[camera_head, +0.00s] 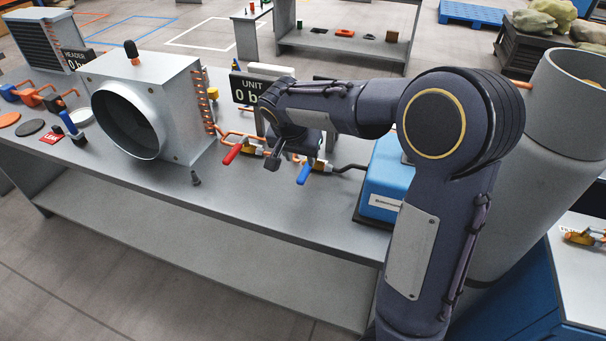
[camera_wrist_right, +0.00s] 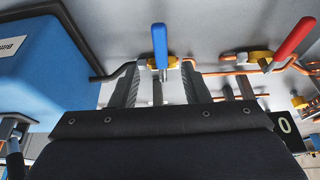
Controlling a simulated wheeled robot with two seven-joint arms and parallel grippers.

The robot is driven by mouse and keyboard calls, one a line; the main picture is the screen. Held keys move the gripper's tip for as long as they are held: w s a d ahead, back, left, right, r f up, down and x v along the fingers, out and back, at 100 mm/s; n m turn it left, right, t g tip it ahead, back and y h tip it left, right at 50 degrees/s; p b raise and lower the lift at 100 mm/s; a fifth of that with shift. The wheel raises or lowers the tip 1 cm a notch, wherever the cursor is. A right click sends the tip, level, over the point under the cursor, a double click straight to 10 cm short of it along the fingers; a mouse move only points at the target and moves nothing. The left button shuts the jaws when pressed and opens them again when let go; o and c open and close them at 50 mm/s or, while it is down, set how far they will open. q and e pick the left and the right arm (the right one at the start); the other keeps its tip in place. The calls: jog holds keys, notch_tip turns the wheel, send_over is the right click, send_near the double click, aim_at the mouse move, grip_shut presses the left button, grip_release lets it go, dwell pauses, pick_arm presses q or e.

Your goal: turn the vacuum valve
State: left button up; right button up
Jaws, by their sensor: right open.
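A valve with a blue lever (camera_head: 304,173) sits on the bench beside the blue pump box. It also shows in the right wrist view (camera_wrist_right: 159,45), with a yellow-brass body under the lever. A second valve with a red lever (camera_head: 232,154) is to its left in the head view and shows at the right in the wrist view (camera_wrist_right: 292,39). My right gripper (camera_head: 290,160) is open above the bench by the blue-lever valve. In the wrist view its fingers (camera_wrist_right: 161,80) lie either side of that valve; I cannot tell whether they touch it. My left gripper is out of view.
The blue box (camera_head: 381,178) stands right of the valves. A metal housing with a round duct (camera_head: 128,120) and copper pipes stands left. A black UNIT display (camera_head: 246,90) is behind the valves. The bench's front strip (camera_head: 250,208) is mostly clear.

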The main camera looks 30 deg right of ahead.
aim_at(304, 172)
jog(key=x, duration=0.7)
jog(key=shift+w+d+f+p, duration=0.15)
jog(key=shift+w+f+p, duration=0.05)
jog(key=shift+f+p, duration=0.15)
grip_shut()
